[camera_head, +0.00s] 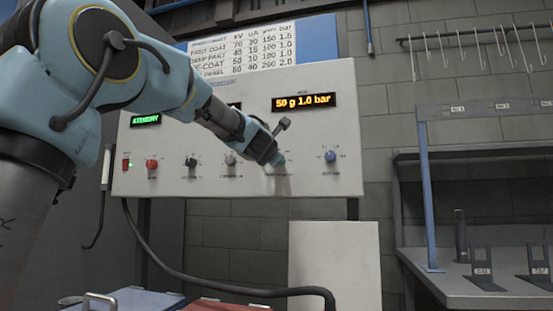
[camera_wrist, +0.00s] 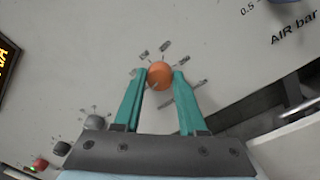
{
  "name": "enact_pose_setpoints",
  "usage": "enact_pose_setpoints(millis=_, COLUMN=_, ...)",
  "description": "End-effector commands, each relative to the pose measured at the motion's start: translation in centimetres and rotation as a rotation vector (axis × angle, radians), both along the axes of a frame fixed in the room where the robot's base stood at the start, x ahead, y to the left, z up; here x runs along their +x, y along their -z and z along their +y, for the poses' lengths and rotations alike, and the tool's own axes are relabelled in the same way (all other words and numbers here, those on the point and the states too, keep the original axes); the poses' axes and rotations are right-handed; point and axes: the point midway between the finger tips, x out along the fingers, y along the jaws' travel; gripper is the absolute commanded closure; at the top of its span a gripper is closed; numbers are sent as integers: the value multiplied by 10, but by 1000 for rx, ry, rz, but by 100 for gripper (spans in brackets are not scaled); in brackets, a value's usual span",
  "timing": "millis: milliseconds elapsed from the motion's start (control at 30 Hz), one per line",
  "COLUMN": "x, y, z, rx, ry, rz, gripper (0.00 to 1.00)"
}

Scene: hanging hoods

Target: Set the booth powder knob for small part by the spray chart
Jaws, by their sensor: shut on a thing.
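The powder knob, an orange round knob (camera_wrist: 160,75), sits between the fingertips of my gripper (camera_wrist: 159,80) in the wrist view, with short tick labels around it too small to read. My gripper is shut on it. In the head view my gripper (camera_head: 279,160) is against the white booth panel (camera_head: 300,135) and hides the knob. An amber display (camera_head: 301,102) on the panel reads 50 g 1.0 bar. The spray chart (camera_head: 260,48) stands above the panel. My arm covers its lower left, and I cannot make out a small part row.
A red knob (camera_head: 152,164), a black knob (camera_head: 190,161) and a grey knob (camera_head: 231,160) are left of my gripper; a blue knob (camera_head: 330,156) is right. A green display (camera_head: 146,121) is at left. A dark hose (camera_head: 240,288) runs below. Hooks hang at upper right above a bench (camera_head: 480,285).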

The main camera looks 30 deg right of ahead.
Motion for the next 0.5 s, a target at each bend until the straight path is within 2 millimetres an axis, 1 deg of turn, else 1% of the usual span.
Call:
enact_pose_setpoints(millis=333, x=1, y=1, z=0, rx=-1, ry=-1, rz=3, gripper=100)
enact_pose_setpoints(millis=367, x=1, y=1, z=0, rx=-1, ry=-1, rz=3, gripper=56)
enact_pose_setpoints(millis=500, x=1, y=1, z=0, rx=-1, ry=-1, rz=3, gripper=40)
